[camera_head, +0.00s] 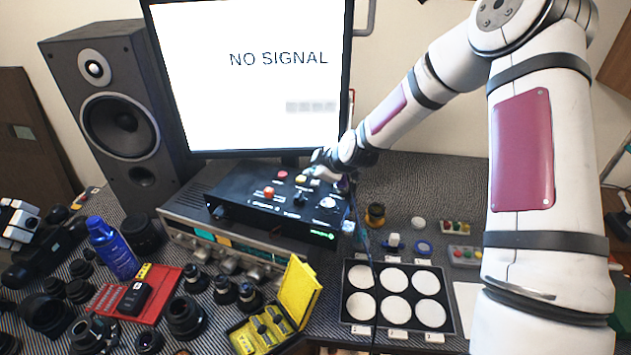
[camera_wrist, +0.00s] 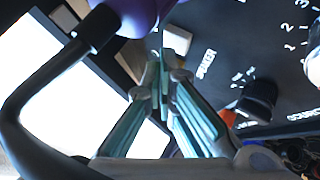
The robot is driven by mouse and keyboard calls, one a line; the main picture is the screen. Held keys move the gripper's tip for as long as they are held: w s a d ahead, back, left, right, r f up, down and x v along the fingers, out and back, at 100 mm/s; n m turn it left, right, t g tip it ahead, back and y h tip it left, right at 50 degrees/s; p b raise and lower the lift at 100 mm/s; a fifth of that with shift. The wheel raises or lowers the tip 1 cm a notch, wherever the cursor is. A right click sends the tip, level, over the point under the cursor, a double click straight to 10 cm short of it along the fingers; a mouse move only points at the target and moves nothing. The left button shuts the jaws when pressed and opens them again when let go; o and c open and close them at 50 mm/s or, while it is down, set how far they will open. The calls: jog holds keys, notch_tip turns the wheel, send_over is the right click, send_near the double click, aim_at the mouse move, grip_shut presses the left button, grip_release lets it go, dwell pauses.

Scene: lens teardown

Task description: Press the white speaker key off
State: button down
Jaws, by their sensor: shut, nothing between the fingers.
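The black control box (camera_head: 250,192) sits on a grey unit below the monitor, with coloured keys and knobs on its top. My gripper (camera_head: 322,176) is over the back right part of this box. In the wrist view my gripper (camera_wrist: 163,72) is shut and empty, its fingertips close together. A small pale key (camera_wrist: 177,38), seemingly the white speaker key, shows just beyond the tips, beside a white label on the black panel. The fingers partly cover it. I cannot tell whether the tips touch it or whether it is pressed.
A red key (camera_head: 282,175), an orange-red key (camera_head: 268,192) and a black knob (camera_head: 299,198) are near on the box. The monitor (camera_head: 250,80) stands behind it, a speaker (camera_head: 115,110) at left. A tray with white discs (camera_head: 396,279) lies at front right. Lenses crowd the front left.

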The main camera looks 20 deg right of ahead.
aim_at(314, 183)
jog(key=shift+f, duration=0.45)
jog(key=shift+r, duration=0.5)
jog(key=shift+r+p, duration=1.15)
jog(key=shift+r, duration=1.85)
